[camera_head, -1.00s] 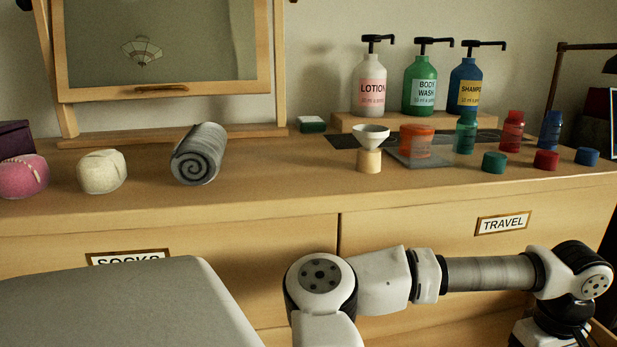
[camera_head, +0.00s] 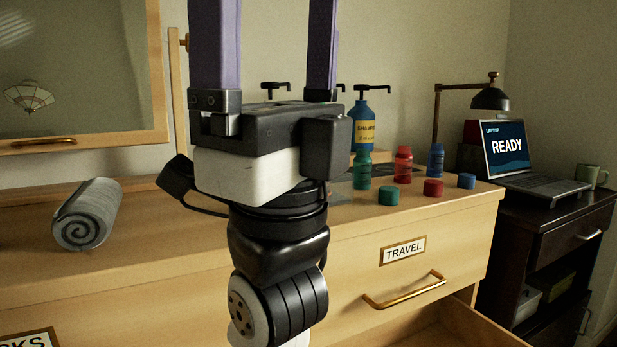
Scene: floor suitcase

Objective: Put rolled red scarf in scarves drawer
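I see no rolled red scarf in the head view. A grey rolled cloth (camera_head: 87,214) with a spiral end lies on the left of the dresser top. My gripper (camera_head: 268,50) stands upright in front of the dresser with its two purple fingers wide apart. Only the wall and pump tops show between them; the fingertips are cut off at the top. A drawer below the TRAVEL drawer (camera_head: 404,262) stands pulled out, its side wall (camera_head: 482,325) visible at the lower right. Its label is not in view, so I cannot tell whether it is the scarves drawer.
A shampoo bottle (camera_head: 364,125), small travel bottles (camera_head: 403,163) and coloured caps (camera_head: 433,189) stand on the dresser's right side. A mirror (camera_head: 80,75) stands at the left. A laptop (camera_head: 510,155), lamp (camera_head: 490,98) and mug (camera_head: 590,176) are at the right.

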